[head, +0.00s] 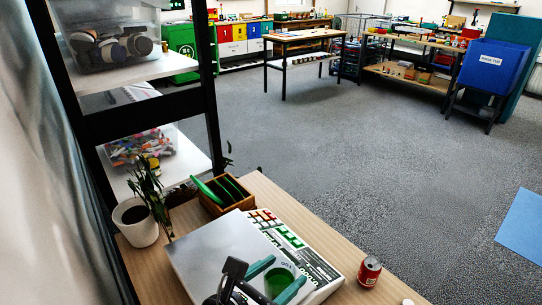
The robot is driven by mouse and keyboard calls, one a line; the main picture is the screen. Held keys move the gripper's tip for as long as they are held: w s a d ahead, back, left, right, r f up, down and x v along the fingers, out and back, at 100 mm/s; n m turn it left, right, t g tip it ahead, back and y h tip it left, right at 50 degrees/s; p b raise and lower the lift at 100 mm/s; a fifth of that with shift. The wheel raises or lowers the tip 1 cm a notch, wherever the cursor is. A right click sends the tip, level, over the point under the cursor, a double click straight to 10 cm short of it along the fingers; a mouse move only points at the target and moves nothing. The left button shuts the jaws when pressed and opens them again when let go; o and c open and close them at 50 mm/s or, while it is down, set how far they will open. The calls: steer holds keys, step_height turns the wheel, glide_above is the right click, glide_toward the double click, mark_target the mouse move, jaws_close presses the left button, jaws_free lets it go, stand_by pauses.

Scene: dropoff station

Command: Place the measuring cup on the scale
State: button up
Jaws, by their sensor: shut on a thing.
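That thing has a plain silver-grey top (215,245) at left and a printed part (300,245) with red, green and black marks at right. I cannot tell for sure whether it is the scale. The cup's lower part is hidden.
A wooden box (226,194) with green items is behind. A potted plant (135,221) stands at left beside a black-framed shelf (212,110). Bare table shows between the printed part and the can.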

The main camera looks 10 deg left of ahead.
steer(key=a+f, duration=0.1)
steer(key=a, duration=0.2)
steer(key=a+f, duration=0.4)
steer(key=a, duration=0.1)
steer(key=shift+s+a+f, duration=0.15)
steer(key=shift+s+a, duration=0.1)
steer(key=shift+a, duration=0.1)
steer(key=shift+a+f, duration=0.2)
steer(key=shift+f, duration=1.95)
